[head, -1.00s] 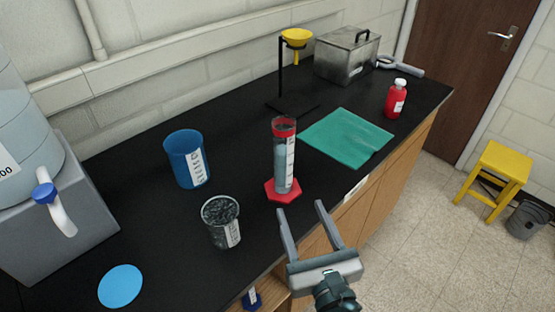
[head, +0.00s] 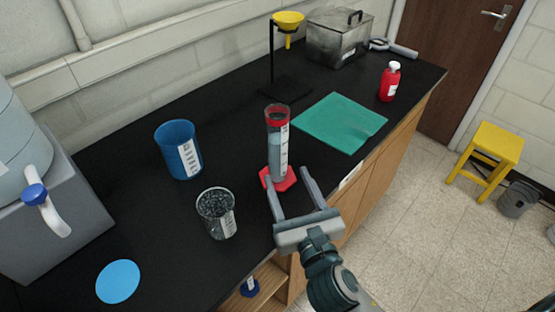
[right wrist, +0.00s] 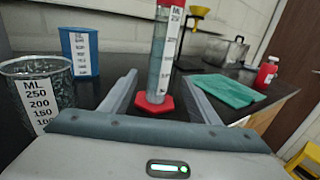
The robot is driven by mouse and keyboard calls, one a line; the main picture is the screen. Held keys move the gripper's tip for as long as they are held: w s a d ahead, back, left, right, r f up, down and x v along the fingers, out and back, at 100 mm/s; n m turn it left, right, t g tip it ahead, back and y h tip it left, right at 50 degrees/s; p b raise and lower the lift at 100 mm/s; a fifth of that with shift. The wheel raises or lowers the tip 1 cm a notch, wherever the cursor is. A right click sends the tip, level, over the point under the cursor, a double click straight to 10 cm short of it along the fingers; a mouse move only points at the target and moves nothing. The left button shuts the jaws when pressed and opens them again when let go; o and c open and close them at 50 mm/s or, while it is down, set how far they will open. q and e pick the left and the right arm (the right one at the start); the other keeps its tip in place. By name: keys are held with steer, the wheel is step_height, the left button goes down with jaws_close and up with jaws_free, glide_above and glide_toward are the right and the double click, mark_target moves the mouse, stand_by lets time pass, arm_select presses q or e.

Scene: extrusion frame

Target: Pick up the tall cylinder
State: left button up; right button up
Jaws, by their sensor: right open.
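The tall cylinder (head: 278,148) is a clear graduated cylinder with a red rim, a red hexagonal base and liquid inside. It stands upright on the black bench. It also shows in the right wrist view (right wrist: 161,60), between the fingers and ahead of them. My right gripper (head: 290,183) is open and empty. Its fingers point at the cylinder, low near the base, one on each side in the picture. I cannot tell whether a finger touches the base. My left gripper is not in view.
A glass beaker of dark granules (head: 217,214) stands close left of my right gripper. A blue beaker (head: 178,150) is behind it. A green cloth (head: 340,122) lies right of the cylinder. A funnel stand (head: 272,60), metal box (head: 338,38) and red bottle (head: 389,82) stand farther back.

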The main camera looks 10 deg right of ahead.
mark_target(281, 164)
steer(key=w, duration=0.3)
steer(key=w+p, duration=0.1)
steer(key=w, duration=0.3)
steer(key=shift+w+a+r, duration=0.1)
steer(key=shift+a, duration=0.1)
steer(key=shift+w+p, duration=0.3)
steer(key=shift+w, duration=0.15)
steer(key=shift+w+a+p, duration=0.1)
steer(key=shift+w+p, duration=0.25)
steer(key=shift+w, duration=0.2)
steer(key=w+p, duration=0.1)
steer(key=w, duration=0.2)
steer(key=shift+a, duration=0.1)
steer(key=shift+w, duration=0.55)
